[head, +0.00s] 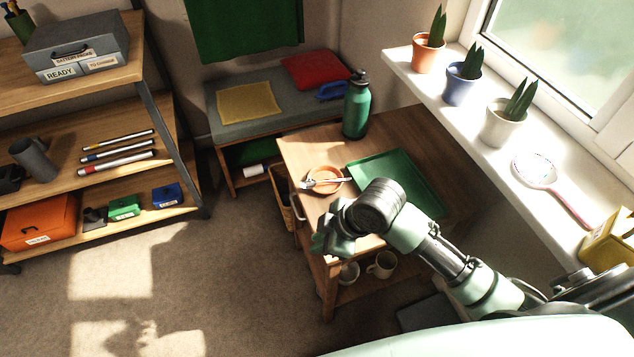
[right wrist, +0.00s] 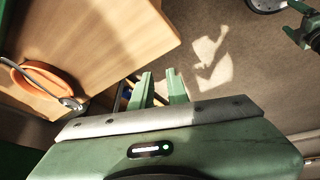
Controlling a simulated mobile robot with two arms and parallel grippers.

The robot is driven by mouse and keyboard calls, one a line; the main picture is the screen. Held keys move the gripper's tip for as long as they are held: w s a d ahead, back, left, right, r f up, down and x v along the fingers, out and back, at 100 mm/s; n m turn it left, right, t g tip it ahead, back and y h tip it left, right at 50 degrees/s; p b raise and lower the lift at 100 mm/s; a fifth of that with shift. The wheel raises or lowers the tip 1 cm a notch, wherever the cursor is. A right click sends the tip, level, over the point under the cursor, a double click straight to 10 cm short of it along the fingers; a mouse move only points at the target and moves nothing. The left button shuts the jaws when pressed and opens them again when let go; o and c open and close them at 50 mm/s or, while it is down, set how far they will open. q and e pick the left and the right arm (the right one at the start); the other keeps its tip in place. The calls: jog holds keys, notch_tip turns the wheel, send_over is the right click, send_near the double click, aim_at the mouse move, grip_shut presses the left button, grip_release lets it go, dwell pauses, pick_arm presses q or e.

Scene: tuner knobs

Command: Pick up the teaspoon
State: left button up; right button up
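The teaspoon (head: 332,181) is a thin pale metal spoon lying across an orange saucer (head: 312,187) on the wooden table. In the right wrist view a grey metal piece that looks like the teaspoon (right wrist: 44,82) lies on the orange saucer (right wrist: 18,74) at the left. My right gripper (head: 326,243) is over the table's front left edge, nearer me than the saucer and apart from it. Its two green fingers show in the wrist view (right wrist: 161,82), spread with an empty gap. A green part at that view's top right (right wrist: 300,36) may be my left gripper, cut off by the frame.
A green tray (head: 425,192) lies beside the saucer, partly behind my right arm. A green bottle (head: 356,108) stands at the table's back. Mugs (head: 382,265) sit on the shelf below. The windowsill (head: 455,115) holds potted plants. Open carpet (head: 220,280) lies left of the table.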

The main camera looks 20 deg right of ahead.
jog(key=w+d+n, duration=0.1)
jog(key=w, duration=0.1)
jog(key=w+d+r+n, duration=0.1)
jog(key=w, duration=0.1)
jog(key=w+d+r, duration=0.1)
jog(key=w, duration=0.1)
jog(key=shift+w+d+r+n, duration=0.1)
jog(key=shift+w+d+n, duration=0.15)
jog(key=shift+w+n, duration=0.15)
jog(key=n, duration=0.2)
send_near(324, 181)
jog(key=x, duration=0.7)
jog(key=shift+w+a+f, duration=0.1)
jog(key=shift+a+f, duration=0.05)
jog(key=shift+f, duration=0.2)
grip_shut()
